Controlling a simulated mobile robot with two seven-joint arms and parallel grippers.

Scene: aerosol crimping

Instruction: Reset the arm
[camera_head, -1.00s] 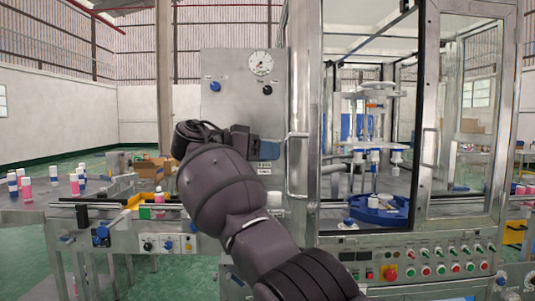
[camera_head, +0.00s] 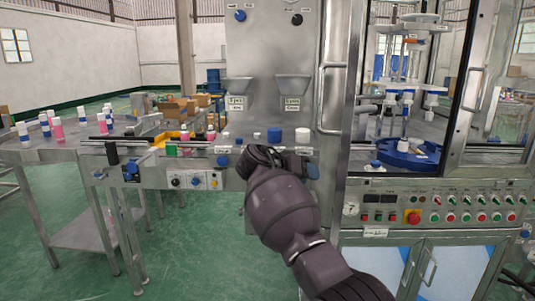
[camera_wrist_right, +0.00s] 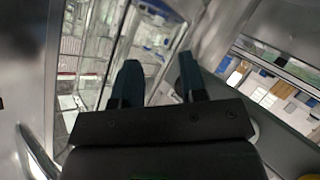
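My right arm comes in from the bottom of the head view, and its gripper (camera_head: 311,171) is partly hidden behind the wrist, in front of the steel panel (camera_head: 263,57). In the right wrist view the two dark fingers of the right gripper (camera_wrist_right: 159,80) stand apart. Nothing shows between them, only blurred machine background. My left gripper is not in view.
A conveyor control box (camera_head: 194,181) and a round table (camera_head: 45,150) with several bottles stand at the left. The glazed machine with its blue turntable (camera_head: 404,156) and button panel (camera_head: 440,205) stands at the right. The green floor (camera_head: 195,255) at front left is clear.

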